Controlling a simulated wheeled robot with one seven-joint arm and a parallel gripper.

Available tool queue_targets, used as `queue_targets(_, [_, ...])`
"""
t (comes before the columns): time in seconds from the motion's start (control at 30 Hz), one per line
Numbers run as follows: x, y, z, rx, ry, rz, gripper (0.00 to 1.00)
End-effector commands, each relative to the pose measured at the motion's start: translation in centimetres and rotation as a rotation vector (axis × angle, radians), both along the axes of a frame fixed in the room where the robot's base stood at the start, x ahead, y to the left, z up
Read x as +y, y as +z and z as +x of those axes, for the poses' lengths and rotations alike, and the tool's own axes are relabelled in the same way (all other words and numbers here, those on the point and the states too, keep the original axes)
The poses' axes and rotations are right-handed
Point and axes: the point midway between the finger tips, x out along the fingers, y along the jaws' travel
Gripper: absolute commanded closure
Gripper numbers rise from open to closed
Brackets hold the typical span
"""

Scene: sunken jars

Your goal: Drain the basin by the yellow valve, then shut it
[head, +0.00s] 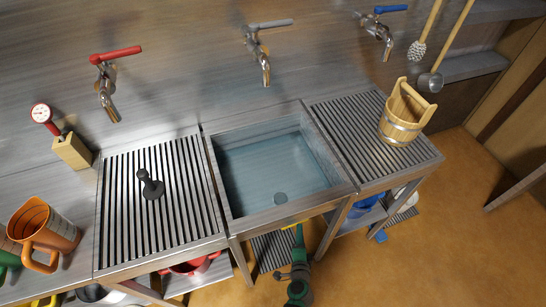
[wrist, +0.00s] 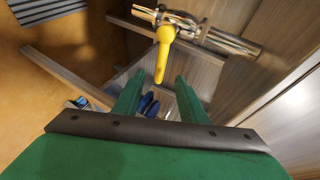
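The yellow valve (head: 299,236) is below the basin's front edge, partly hidden in the head view. In the wrist view the yellow valve lever (wrist: 164,55) sits on a metal pipe (wrist: 215,35) and points toward my gripper. My green gripper (wrist: 158,92) is open, its two fingers apart. The lever's end appears between the fingertips in the picture; I cannot tell whether it touches either. The head view shows my gripper (head: 299,272) low in front of the basin.
Slatted drainboards flank the basin. A black plunger-like object (head: 151,185) stands on the left one, a wooden bucket (head: 405,115) on the right. Taps with red (head: 115,54), grey (head: 270,24) and blue (head: 390,9) levers are above. Blue items (head: 365,207) are under the right side.

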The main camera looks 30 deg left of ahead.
Motion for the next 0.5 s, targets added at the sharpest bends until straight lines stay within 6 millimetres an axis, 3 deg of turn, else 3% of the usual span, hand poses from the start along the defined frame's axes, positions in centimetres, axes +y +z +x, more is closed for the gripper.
queue_targets(0.5, [2.3, -2.0, 4.3, -0.001, 0.002, 0.0, 0.62])
